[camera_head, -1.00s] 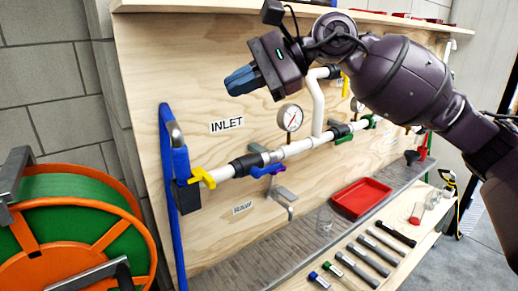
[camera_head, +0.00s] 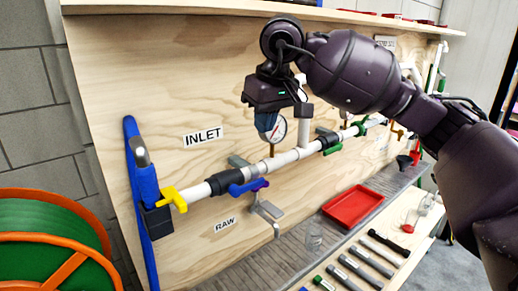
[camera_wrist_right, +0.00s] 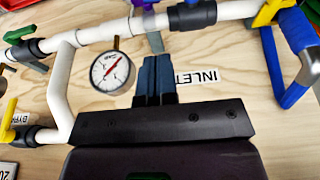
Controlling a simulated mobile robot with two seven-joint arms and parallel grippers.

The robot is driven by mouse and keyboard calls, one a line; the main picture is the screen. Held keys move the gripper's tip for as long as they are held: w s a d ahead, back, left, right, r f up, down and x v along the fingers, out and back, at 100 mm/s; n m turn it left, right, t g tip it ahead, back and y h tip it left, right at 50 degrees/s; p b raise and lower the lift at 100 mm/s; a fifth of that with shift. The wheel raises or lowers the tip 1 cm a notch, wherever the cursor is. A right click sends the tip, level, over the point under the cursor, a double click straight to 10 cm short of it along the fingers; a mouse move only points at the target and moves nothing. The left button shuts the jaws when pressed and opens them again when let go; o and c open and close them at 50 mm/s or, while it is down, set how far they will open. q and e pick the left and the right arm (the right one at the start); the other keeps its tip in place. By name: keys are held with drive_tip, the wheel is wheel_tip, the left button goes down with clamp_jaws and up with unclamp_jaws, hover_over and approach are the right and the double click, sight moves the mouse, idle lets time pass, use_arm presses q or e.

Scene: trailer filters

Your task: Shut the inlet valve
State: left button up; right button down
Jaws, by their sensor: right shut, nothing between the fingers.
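The INLET label (camera_head: 204,137) is on the plywood board above the left part of the white pipe. A yellow valve handle (camera_head: 172,198) is at the pipe's left end, beside the blue hose, and also shows at the top right of the wrist view (camera_wrist_right: 268,12). I cannot tell which handle is the inlet valve. My right gripper (camera_head: 266,124) is shut and empty, above the pipe and in front of the gauge's left side. Its blue fingers (camera_wrist_right: 157,62) point toward the pipe.
A pressure gauge (camera_wrist_right: 110,71) is close beside my right fingers. A white riser pipe (camera_head: 305,128) and a green handle (camera_head: 332,150) stand to the right. A red tray (camera_head: 352,222) and several tools lie on the bench below. A green hose reel (camera_head: 45,242) is at lower left.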

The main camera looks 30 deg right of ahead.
sight(256, 182)
drive_tip(key=x, duration=1.2)
drive_tip(key=shift+s, duration=0.35)
drive_tip(key=shift+f, duration=0.75)
use_arm(q)
drive_tip(key=shift+d+f, duration=0.1)
drive_tip(key=shift+d, duration=0.05)
drive_tip(key=shift+f, duration=0.2)
use_arm(e)
drive_tip(key=shift+a, duration=0.1)
use_arm(q)
drive_tip(key=shift+d+f, duration=0.1)
